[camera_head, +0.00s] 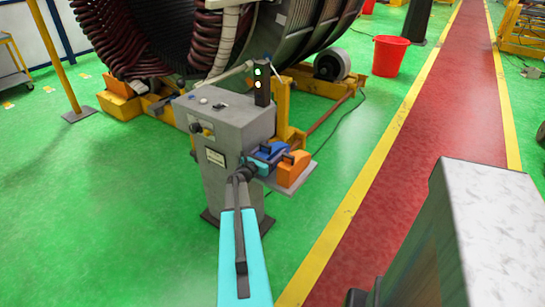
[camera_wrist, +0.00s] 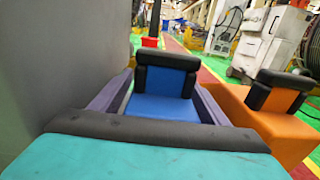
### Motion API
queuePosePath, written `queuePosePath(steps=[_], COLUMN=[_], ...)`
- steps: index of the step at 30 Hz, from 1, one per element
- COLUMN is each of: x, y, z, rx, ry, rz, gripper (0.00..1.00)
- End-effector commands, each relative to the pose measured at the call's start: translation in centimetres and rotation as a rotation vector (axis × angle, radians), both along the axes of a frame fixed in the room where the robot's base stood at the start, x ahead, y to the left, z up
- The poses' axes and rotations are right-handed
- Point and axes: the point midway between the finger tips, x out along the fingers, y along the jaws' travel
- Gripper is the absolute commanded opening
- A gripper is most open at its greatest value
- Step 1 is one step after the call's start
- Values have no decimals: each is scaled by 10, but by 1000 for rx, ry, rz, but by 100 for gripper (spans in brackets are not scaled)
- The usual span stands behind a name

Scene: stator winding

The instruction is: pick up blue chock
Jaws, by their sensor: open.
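The blue chock (camera_wrist: 160,106) has a black upright handle and sits on the small side shelf of a grey control console. In the head view the blue chock (camera_head: 271,151) is partly hidden by my gripper (camera_head: 257,164). In the wrist view my gripper (camera_wrist: 165,88) is open, with one dark purplish finger on each side of the blue chock. I cannot tell whether the fingers touch it. My gripper's teal and black body covers the bottom of the wrist view and hides the chock's near end.
An orange chock (camera_head: 292,170) with a black handle stands close to the right of the blue one; it also shows in the wrist view (camera_wrist: 268,125). The grey console (camera_head: 223,125) rises just left. A red bucket (camera_head: 390,56) stands farther back.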

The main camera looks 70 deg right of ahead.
Motion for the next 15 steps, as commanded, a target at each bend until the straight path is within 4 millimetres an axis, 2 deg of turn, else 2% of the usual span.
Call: queuePosePath(steps=[14,15], x=[0,0], y=[0,0], z=[0,0], rx=[0,0], ry=[0,0], rz=[0,0], gripper=[69,62])
